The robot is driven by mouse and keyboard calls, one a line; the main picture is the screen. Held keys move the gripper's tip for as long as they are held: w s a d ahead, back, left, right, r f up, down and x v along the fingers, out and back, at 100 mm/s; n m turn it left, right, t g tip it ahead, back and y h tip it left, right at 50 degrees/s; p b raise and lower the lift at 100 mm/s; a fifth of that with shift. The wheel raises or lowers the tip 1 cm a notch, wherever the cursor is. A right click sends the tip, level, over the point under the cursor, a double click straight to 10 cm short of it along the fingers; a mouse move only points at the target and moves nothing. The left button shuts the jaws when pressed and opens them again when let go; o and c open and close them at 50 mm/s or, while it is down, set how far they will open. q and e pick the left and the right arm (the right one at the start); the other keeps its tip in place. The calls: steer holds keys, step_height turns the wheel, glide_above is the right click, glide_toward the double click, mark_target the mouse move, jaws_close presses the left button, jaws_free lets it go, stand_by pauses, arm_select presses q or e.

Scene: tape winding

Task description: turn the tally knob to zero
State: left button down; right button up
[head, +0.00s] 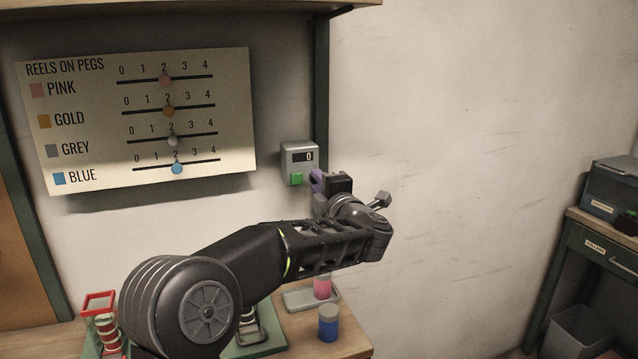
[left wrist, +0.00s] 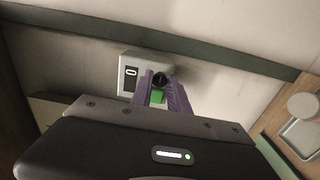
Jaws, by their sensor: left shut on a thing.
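The grey tally box (head: 298,150) is fixed to the wall to the right of the chart. Its small window reads 0, and a green button (head: 297,179) sits below the window. My left gripper (head: 318,182) is at the right side of the box. In the left wrist view its purple fingers (left wrist: 161,86) are shut on the dark tally knob (left wrist: 160,79), one finger on either side. The box in that view (left wrist: 130,61) also reads 0. In the head view the gripper hides the knob. My right gripper is in neither view.
A chart (head: 135,120) on the wall has four slider rows, each with its marker near 2. Below my arm, a bench (head: 318,345) holds a pink reel (head: 322,287), a blue reel (head: 328,323) and a red-topped stand (head: 99,303). The wall to the right is clear.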

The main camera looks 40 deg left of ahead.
arm_select(q)
steer(key=c, duration=1.3)
jaws_free()
steer(key=b+v, duration=0.1)
steer(key=v, duration=0.7)
steer(key=shift+w, duration=0.15)
